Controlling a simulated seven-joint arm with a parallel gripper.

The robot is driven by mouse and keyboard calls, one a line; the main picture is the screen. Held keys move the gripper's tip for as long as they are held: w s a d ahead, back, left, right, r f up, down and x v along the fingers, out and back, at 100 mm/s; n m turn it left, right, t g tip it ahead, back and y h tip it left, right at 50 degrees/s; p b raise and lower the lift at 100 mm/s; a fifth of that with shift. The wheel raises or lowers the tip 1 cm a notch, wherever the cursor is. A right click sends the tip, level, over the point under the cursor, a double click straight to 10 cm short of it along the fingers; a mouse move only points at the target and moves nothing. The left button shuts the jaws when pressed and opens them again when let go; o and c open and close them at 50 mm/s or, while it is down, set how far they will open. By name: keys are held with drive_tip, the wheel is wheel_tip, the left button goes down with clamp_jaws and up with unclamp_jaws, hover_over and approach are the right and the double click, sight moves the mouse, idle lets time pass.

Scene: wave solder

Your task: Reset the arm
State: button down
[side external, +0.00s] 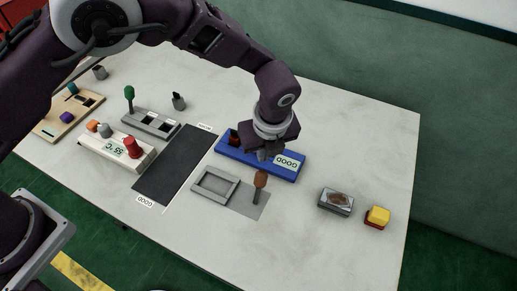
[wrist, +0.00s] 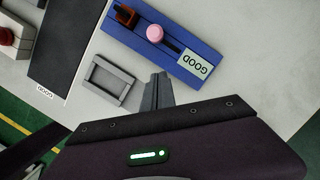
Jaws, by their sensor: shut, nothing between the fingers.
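My gripper (side external: 264,155) hangs over the front of the blue tray marked GOOD (side external: 293,174), and its fingers are together and empty. In the wrist view the closed fingers (wrist: 159,82) point down between the blue tray (wrist: 205,78) and a grey square frame (wrist: 95,92). A dark red block (wrist: 125,16) and a pink round knob (wrist: 155,33) with a dark stem show on the blue tray. In the side view my gripper hides part of the tray.
The right back table is bare.

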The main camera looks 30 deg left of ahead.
drive_tip(key=v, duration=0.6)
drive_tip(key=shift+r, duration=0.25)
drive_tip(key=s+a+r+n+t+h, duration=0.1)
drive_tip(key=s+a+r+n, duration=0.3)
drive_tip(key=a+r+n, duration=0.5)
drive_tip(key=s+a+r+n+h, duration=0.1)
drive_tip(key=s+a+r+n, duration=0.35)
drive_tip(key=a+r, duration=0.45)
drive_tip(key=s+a+r+n+t, duration=0.1)
drive_tip(key=s+a+n, duration=0.5)
drive_tip(key=s+n, duration=0.7)
drive_tip(key=s+t, duration=0.1)
drive_tip(key=s, duration=0.2)
drive_tip(key=shift+a+t, duration=0.2)
drive_tip(key=shift+t, duration=0.1)
drive_tip(key=shift+r+n, duration=0.2)
drive_tip(key=shift+n, duration=0.05)
